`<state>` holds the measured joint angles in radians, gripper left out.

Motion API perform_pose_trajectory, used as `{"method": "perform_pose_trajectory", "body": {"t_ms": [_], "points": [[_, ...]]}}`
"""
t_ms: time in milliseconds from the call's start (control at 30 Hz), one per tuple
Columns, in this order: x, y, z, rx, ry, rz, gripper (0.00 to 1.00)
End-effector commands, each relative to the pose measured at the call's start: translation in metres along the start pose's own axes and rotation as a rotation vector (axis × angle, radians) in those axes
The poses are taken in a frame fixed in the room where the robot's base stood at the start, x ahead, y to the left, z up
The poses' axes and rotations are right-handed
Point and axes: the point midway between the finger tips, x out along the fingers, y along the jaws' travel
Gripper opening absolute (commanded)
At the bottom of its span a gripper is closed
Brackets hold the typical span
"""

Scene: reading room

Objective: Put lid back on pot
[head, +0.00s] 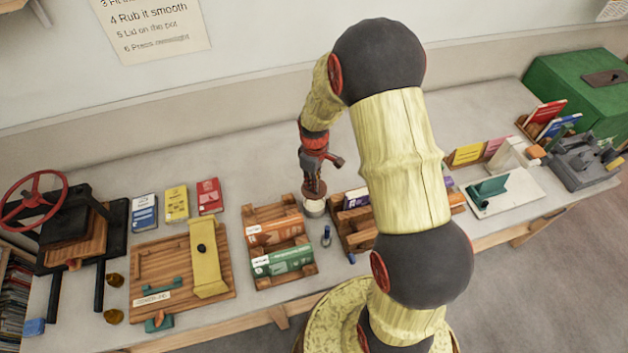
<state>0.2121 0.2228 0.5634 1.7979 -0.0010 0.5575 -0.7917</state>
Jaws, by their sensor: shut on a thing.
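A small pale pot (314,209) stands on the table between the two wooden book racks. My gripper (314,182) points down directly above it and is shut on a small dark reddish-brown piece, which appears to be the lid (315,192). The lid is at the pot's mouth. I cannot tell whether it touches the rim or hovers just over it. The pot's far side is partly hidden by the gripper and lid.
A wooden rack (283,262) with orange and green books is left of the pot, another rack (352,238) right. A small blue-topped item (326,236) stands in front. A wooden board (165,262) and a press (70,235) are at left. The table behind the pot is clear.

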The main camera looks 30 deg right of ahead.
Motion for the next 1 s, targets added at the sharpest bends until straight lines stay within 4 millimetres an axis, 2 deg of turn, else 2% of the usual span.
{"method": "perform_pose_trajectory", "body": {"t_ms": [1000], "points": [[0.0093,0.0,0.0005,0.0,0.0,0.0,0.0]]}}
